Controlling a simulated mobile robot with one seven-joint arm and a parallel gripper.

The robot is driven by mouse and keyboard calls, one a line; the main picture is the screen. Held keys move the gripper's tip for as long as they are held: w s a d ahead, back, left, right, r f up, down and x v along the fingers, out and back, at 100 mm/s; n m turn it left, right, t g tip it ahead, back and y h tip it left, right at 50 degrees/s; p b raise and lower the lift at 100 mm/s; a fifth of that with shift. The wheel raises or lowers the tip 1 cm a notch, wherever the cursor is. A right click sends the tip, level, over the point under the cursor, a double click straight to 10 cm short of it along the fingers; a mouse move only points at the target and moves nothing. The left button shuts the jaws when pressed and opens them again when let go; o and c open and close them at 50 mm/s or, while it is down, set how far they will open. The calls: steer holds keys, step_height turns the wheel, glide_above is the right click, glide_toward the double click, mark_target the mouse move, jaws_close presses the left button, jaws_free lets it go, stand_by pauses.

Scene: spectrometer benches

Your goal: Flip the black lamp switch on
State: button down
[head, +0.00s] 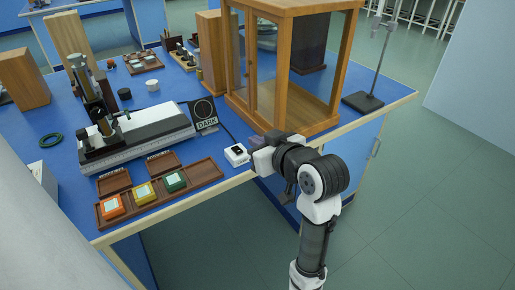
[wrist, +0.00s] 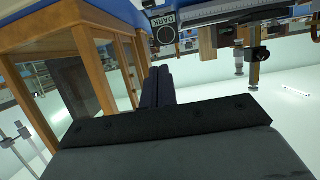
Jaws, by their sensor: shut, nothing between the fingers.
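The lamp switch is a small white box with a black rocker (head: 237,151) near the front edge of the blue bench, in the head view. I cannot tell which way the rocker is tipped. My gripper (head: 258,142) is just right of the switch box, at the bench edge, with a small gap or light contact that I cannot tell apart. In the wrist view my gripper's dark fingers (wrist: 158,86) are together and empty. The switch does not show in the wrist view; the fingers and gripper body may hide it.
A wood-framed glass case (head: 290,60) stands close behind my gripper. A sign reading DARK (head: 206,124) and a long grey instrument (head: 135,137) stand to the left. A brown tray (head: 198,174) with orange, yellow and green blocks lies at the front. A stand (head: 364,101) is at right.

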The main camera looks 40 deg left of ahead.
steer(key=shift+w+d+f, duration=0.1)
steer(key=shift+d+f, duration=0.25)
steer(key=shift+f, duration=0.1)
steer(key=shift+a, duration=0.1)
steer(key=p, duration=0.1)
glide_above(237, 150)
steer(key=d, duration=0.2)
steer(key=f, duration=0.3)
steer(key=shift+s+f, duration=0.35)
steer(key=shift+s+d+f, duration=0.1)
steer(key=shift+d+f, duration=0.1)
steer(key=shift+f, duration=0.45)
steer(key=shift+d+f, duration=0.2)
steer(key=shift+f, duration=1.1)
steer(key=shift+d, duration=0.1)
